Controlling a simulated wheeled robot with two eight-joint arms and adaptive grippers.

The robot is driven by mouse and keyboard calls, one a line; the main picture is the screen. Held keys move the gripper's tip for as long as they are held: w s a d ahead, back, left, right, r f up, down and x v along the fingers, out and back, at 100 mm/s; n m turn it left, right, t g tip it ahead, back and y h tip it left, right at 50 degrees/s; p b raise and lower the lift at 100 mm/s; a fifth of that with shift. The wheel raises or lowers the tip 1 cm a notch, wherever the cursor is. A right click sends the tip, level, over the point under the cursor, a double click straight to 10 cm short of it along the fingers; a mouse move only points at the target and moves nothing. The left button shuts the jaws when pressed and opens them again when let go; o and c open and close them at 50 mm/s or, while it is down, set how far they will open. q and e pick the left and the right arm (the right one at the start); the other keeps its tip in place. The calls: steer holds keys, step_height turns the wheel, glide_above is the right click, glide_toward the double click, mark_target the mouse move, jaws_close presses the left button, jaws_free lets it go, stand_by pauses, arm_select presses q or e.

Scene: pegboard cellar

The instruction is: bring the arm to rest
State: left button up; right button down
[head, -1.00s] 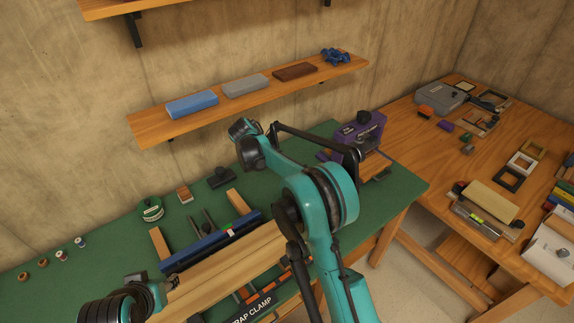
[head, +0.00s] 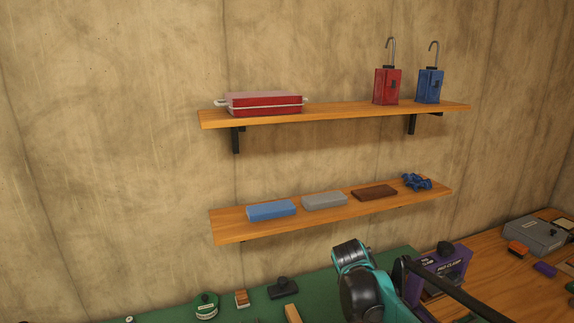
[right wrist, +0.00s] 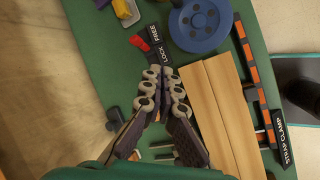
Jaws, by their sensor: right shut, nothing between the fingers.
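My right gripper (right wrist: 163,76) shows in the right wrist view with its two fingers drawn together at the tips. It is shut and empty, above the green bench top (right wrist: 100,80). In the head view only a teal and black part of my arm (head: 362,285) shows at the bottom, over the green bench; no gripper shows there. My left gripper is out of view.
Wooden boards (right wrist: 222,125), a strap clamp bar (right wrist: 256,85), a blue wheel (right wrist: 199,22) and a red lever (right wrist: 138,43) lie near the right gripper. The lower shelf (head: 330,215) and upper shelf (head: 340,113) hold several things.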

steer(key=s+a+f+m+t+y+b, duration=0.1)
steer(key=s+f+m+y, duration=0.1)
steer(key=s+m, duration=0.5)
steer(key=s+a+f+m+t+y+b, duration=0.1)
steer(key=s+m, duration=0.6)
steer(key=s, duration=0.9)
step_height(320, 180, down, 3)
steer(key=shift+s+a+r+t+y+b, duration=0.1)
steer(key=shift+s+a+t+y+b, duration=0.25)
steer(key=shift+a+t, duration=0.4)
